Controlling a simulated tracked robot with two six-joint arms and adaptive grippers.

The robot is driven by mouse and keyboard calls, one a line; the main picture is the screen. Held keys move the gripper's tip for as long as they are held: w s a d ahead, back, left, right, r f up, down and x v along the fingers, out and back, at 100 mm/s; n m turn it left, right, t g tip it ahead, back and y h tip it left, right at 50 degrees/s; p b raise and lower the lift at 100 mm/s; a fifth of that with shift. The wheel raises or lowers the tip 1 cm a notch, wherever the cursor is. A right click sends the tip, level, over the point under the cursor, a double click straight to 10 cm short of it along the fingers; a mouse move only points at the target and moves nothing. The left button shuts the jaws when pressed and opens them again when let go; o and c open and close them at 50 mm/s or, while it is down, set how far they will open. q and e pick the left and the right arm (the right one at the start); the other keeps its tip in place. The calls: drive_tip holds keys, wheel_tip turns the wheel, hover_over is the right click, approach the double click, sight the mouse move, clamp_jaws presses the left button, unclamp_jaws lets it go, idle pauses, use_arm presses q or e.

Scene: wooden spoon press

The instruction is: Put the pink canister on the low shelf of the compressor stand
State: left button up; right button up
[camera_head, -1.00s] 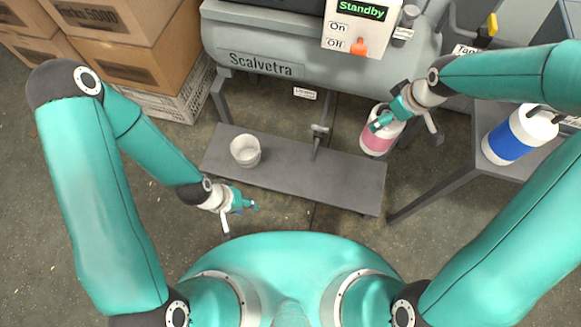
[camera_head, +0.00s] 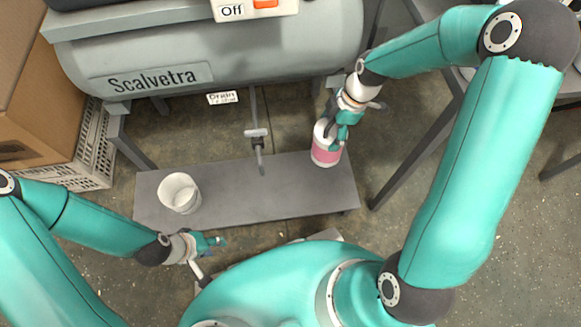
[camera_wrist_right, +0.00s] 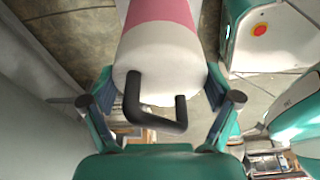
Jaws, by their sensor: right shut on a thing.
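The pink canister (camera_head: 326,154) is white at the top with a pink band. My right gripper (camera_head: 343,125) is shut on its top end and holds it at the right end of the low shelf (camera_head: 240,194). I cannot tell whether its base touches the shelf. In the right wrist view the canister (camera_wrist_right: 160,50) sits between the two fingers, with its black bent handle toward me. The compressor stand's low shelf is a grey plank under the tank. My left gripper (camera_head: 212,243) hangs empty in front of the shelf's left end; its fingers are too small to judge.
A white bucket (camera_head: 179,193) stands on the shelf's left part; the shelf's middle is clear. The compressor tank (camera_head: 280,50) overhangs behind, with a drain valve (camera_head: 257,135) hanging above the shelf. A metal table leg (camera_head: 415,155) rises at right. Boxes (camera_head: 35,110) stand at left.

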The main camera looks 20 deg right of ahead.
wheel_tip(320, 180, down, 20)
drive_tip(key=b, duration=0.7)
drive_tip(key=shift+w+a, duration=0.15)
drive_tip(key=shift+w, duration=0.05)
drive_tip(key=o, duration=1.6)
drive_tip(key=shift+c, duration=0.2)
drive_tip(key=shift+r, duration=0.15)
drive_tip(key=p+v, duration=0.4)
drive_tip(key=v, duration=0.6)
drive_tip(key=shift+r+p, duration=0.3)
drive_tip(key=shift+r, duration=0.1)
drive_tip(key=shift+s+r, duration=0.1)
drive_tip(key=shift+r, duration=0.4)
